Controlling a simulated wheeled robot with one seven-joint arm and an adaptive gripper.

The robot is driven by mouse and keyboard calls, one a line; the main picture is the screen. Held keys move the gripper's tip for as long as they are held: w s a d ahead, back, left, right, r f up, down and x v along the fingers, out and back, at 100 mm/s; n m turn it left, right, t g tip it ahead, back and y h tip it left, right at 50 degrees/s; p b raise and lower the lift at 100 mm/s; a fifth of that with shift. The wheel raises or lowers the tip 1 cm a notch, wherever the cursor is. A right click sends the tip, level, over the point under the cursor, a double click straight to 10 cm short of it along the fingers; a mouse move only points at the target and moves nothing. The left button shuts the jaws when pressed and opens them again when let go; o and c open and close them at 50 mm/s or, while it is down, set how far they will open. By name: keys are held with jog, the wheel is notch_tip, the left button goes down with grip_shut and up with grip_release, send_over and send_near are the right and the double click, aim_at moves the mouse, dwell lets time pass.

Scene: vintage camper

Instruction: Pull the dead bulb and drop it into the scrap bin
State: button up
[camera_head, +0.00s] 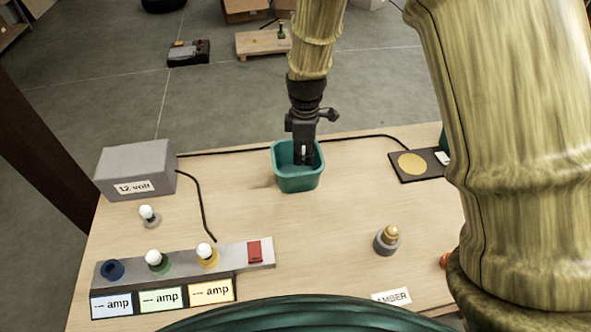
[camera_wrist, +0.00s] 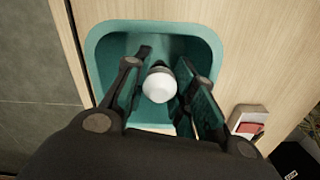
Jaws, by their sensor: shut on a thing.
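A white-topped bulb (camera_wrist: 158,87) is between the two fingers of my gripper (camera_head: 304,160), which is shut on it. In the head view the fingertips reach into the mouth of the teal scrap bin (camera_head: 298,184), with a small white part of the bulb showing between them. The wrist view shows the bulb framed by the bin's walls (camera_wrist: 103,50). Whether the bulb touches the bin cannot be told. The grey lamp strip (camera_head: 232,254) has an empty blue socket (camera_head: 112,269), a white bulb in the green socket (camera_head: 154,258) and another in the yellow socket (camera_head: 206,251).
A grey 12 volt box (camera_head: 137,170) stands at the table's left. A white bulb (camera_head: 148,213) sits in a small holder before it. An amber bulb (camera_head: 391,233) stands in a grey holder at right. A dark pad with a yellow disc (camera_head: 412,164) lies back right. The table's middle is clear.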

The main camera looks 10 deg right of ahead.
jog(key=o, duration=1)
jog(key=shift+s+r, duration=0.15)
jog(key=shift+c, duration=0.2)
notch_tip(320, 180, up, 12)
